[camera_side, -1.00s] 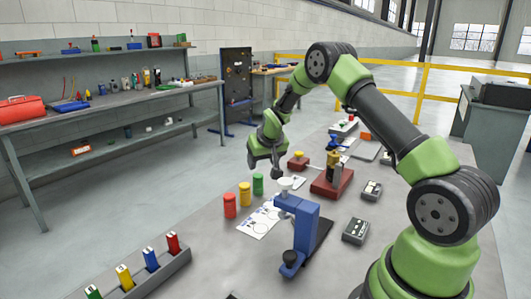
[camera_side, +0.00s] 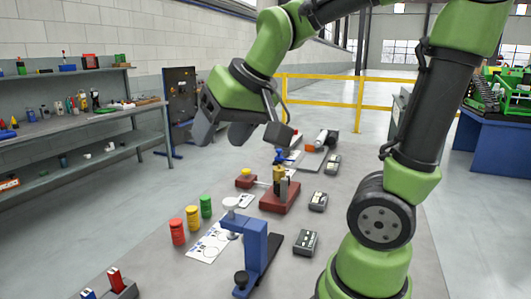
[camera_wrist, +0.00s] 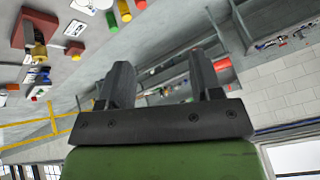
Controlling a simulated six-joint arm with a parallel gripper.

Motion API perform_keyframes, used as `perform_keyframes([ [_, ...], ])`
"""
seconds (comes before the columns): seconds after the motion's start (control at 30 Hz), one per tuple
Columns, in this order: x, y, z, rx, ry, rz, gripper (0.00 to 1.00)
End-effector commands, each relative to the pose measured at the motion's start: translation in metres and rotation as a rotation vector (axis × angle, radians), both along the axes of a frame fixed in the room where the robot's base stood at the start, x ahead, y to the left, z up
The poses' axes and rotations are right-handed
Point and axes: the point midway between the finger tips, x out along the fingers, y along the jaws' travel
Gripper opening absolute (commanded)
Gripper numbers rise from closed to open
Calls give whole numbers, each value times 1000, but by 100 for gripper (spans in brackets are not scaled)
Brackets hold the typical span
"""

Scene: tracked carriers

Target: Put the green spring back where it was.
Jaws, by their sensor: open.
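The green spring (camera_side: 206,206) stands upright on the grey bench, at the far end of a short row with a yellow spring (camera_side: 192,218) and a red spring (camera_side: 177,232). The green one also shows at the top of the wrist view (camera_wrist: 112,22). A white sheet with printed circles (camera_side: 212,242) lies beside the row. My gripper (camera_side: 224,132) is open and empty, high above the bench and well clear of the springs. In the wrist view its two fingers (camera_wrist: 162,75) are apart with nothing between them.
A blue clamp stand (camera_side: 255,245) with a white top stands right of the sheet. A dark red fixture (camera_side: 280,197) is behind it. Small grey boxes (camera_side: 305,242) line the right. Shelving (camera_side: 80,125) stands at the left, across open floor.

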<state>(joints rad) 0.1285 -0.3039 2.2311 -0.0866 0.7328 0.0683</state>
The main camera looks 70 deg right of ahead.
Motion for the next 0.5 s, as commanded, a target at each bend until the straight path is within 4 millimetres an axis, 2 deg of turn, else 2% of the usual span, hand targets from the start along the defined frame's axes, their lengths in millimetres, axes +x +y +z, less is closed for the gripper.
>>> perform_keyframes([
  [0.03, -21, 12, 4, 22, -20, 28, 59],
  [0.1, -45, 25, 3, 53, -30, 60, 59],
  [0.2, -71, 38, 0, 88, -41, 99, 59],
  [0.33, -89, 46, -5, 115, -46, 127, 59],
  [0.5, -94, 48, -7, 122, -46, 135, 59],
])
